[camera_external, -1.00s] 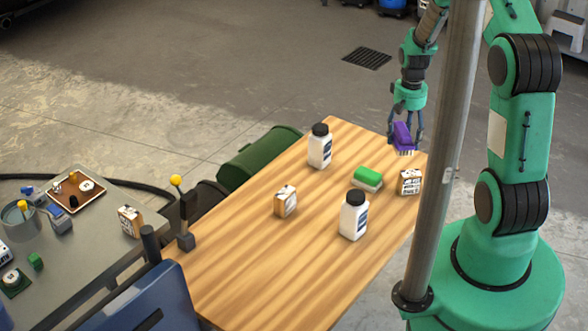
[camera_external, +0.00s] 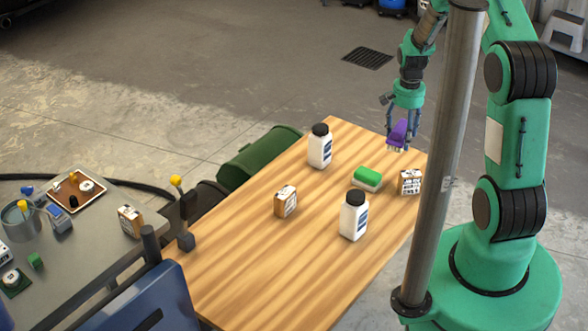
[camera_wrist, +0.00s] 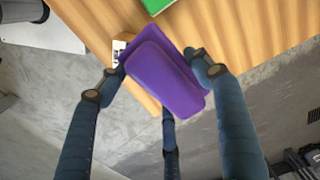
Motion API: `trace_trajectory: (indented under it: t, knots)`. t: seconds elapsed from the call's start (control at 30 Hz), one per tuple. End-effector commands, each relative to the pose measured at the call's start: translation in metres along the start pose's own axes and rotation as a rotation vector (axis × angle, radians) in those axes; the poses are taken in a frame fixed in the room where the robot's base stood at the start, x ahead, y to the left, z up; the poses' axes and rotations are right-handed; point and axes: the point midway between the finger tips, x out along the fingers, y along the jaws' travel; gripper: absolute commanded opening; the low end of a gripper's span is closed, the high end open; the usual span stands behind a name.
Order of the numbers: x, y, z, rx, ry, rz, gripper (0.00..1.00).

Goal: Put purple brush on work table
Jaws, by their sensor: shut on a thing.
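The purple brush (camera_external: 398,131) has pale bristles on its lower side and hangs at the far right corner of the wooden work table (camera_external: 255,245). My gripper (camera_external: 402,128) is shut on it. In the wrist view the purple brush (camera_wrist: 165,75) sits between the fingers of my gripper (camera_wrist: 158,85), with its smooth purple back towards the camera. The wooden table top (camera_wrist: 240,30) shows beyond it, and grey floor shows below the table edge. I cannot tell exactly how high the brush is above the table top.
On the table are a green-and-white sponge (camera_external: 367,178), two white bottles with black caps (camera_external: 320,147) (camera_external: 354,216), and two small boxes (camera_external: 410,182) (camera_external: 286,201). A metal pole (camera_external: 445,160) stands right of the table. The near part of the table is clear.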

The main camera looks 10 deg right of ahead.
Motion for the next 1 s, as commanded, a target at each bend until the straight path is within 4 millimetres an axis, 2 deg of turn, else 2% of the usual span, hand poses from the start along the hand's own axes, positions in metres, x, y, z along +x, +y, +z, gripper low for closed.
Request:
trace_trajectory:
  t: [1.0]
  knots:
    - [0.03, -0.021, -0.054, 1.275, 0.002, -0.002, 0.36]
